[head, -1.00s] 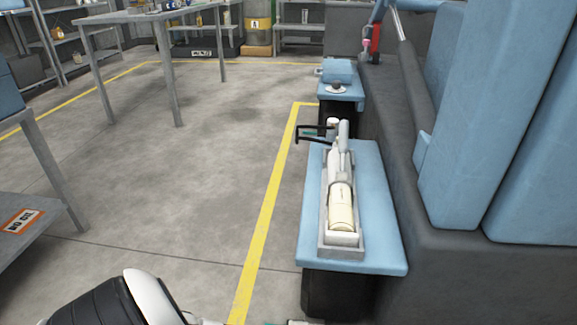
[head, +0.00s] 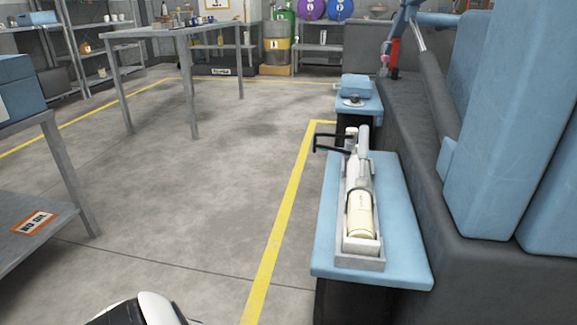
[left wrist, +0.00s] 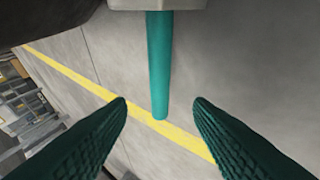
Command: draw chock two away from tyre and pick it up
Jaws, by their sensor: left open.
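No chock or tyre can be made out for certain in either view. In the left wrist view my left gripper (left wrist: 160,104) is open, its two dark green ribbed fingers spread apart. A teal rod (left wrist: 160,60) comes down from a pale grey block (left wrist: 155,4) at the top edge. Its rounded end shows between the fingertips, with gaps on both sides. I cannot tell what the rod belongs to or how deep it lies. In the head view only part of my left arm shows at the bottom edge. My right gripper is not in view.
A blue-topped stand (head: 405,235) at the right holds a grey tray (head: 362,264) with a cream cylinder (head: 360,215). A large dark grey and blue machine (head: 490,262) fills the right side. Grey tables stand at the left. The concrete floor (head: 200,190) between is clear, with a yellow line (head: 288,215).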

